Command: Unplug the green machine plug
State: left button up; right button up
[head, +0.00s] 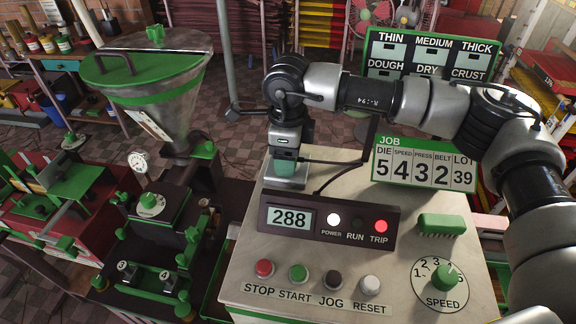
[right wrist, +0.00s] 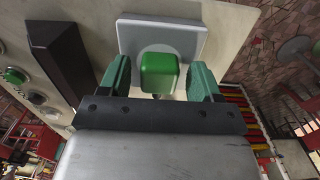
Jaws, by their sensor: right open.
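The green plug (right wrist: 160,72) sits in a round pale recess on a square grey plate (right wrist: 190,38) on the machine's top, as the right wrist view shows. My right gripper (right wrist: 161,66) is open, with one green finger on each side of the plug; a gap shows on both sides. In the head view my right gripper (head: 285,164) points down over the plate (head: 283,183) at the console's back left, and the plug itself is mostly hidden there by the fingers. My left gripper is not in view.
The console (head: 245,270) carries a display box (head: 330,226) with the white POWER and red TRIP lamps lit, several buttons, a SPEED knob (head: 445,276) and a green brush-like block (head: 441,224). A JOB sign (head: 424,164) stands at the back right. A hopper machine (head: 165,85) stands left.

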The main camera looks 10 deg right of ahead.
dwell(0.3)
jog(key=shift+b, duration=0.55)
dwell(0.9)
grip_shut()
jog(key=shift+r, duration=0.1)
jog(key=shift+r, duration=0.1)
jog(key=shift+r+p, duration=1.15)
jog(key=shift+r, duration=1.7)
